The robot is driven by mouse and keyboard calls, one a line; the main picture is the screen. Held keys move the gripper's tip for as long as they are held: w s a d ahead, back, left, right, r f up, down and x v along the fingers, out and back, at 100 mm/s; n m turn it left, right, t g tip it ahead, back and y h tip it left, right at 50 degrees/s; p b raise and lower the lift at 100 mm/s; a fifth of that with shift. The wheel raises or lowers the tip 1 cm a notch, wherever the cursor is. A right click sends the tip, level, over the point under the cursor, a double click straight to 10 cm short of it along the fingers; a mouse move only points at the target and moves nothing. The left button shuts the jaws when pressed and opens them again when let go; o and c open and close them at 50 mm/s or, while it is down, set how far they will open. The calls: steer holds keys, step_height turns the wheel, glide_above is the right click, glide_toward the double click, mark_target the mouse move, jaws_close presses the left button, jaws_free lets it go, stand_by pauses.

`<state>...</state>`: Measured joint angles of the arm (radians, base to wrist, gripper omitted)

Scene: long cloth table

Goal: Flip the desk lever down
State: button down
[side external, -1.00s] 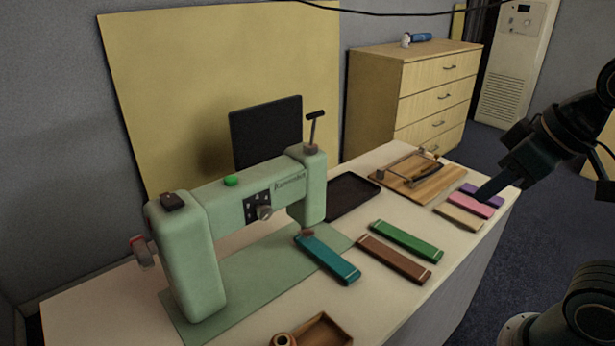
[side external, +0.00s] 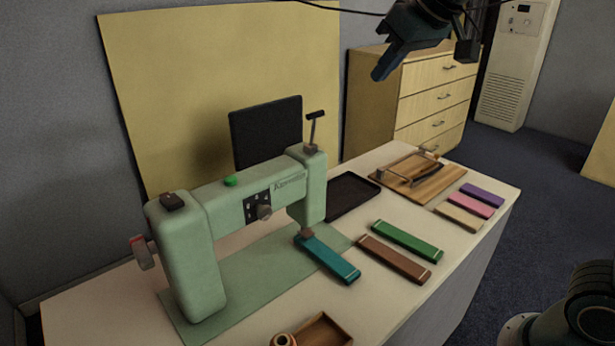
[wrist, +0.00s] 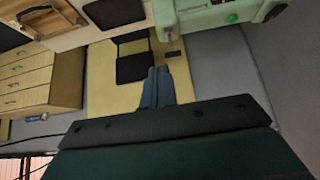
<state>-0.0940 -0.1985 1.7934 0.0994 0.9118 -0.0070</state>
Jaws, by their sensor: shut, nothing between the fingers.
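A pale green sewing-machine-like unit (side external: 255,187) stands on the table. A lever with a dark T-shaped handle (side external: 316,114) sticks up from its right end, nearly upright. In the wrist view the lever's dark handle (wrist: 172,54) shows just beyond and to the right of my fingertips. My gripper (side external: 378,76) is shut and empty, in the air above and to the right of the lever in the side view. My closed fingers also show in the wrist view (wrist: 157,72). No contact with the lever shows.
A dark upright panel (side external: 264,133) stands behind the machine, before a yellow board (side external: 170,70). A black tray (side external: 352,194), a wooden board with a frame (side external: 440,181) and several coloured bars, including a green one (side external: 407,239), lie to the right. A drawer cabinet (side external: 372,105) stands behind.

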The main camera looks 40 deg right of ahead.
steer(key=w+a+r, duration=0.2)
steer(key=w+r, duration=0.1)
steer(key=w, duration=0.6)
steer(key=shift+w+t, duration=0.3)
steer(key=shift+t, duration=0.1)
steer(key=shift+a+f, duration=0.1)
glide_above(317, 113)
steer(key=w, duration=0.2)
step_height(317, 113, down, 8)
steer(key=shift+s+f, duration=0.5)
steer(key=shift+f, duration=0.2)
steer(key=shift+s+f, duration=0.5)
steer(key=shift+f, duration=0.2)
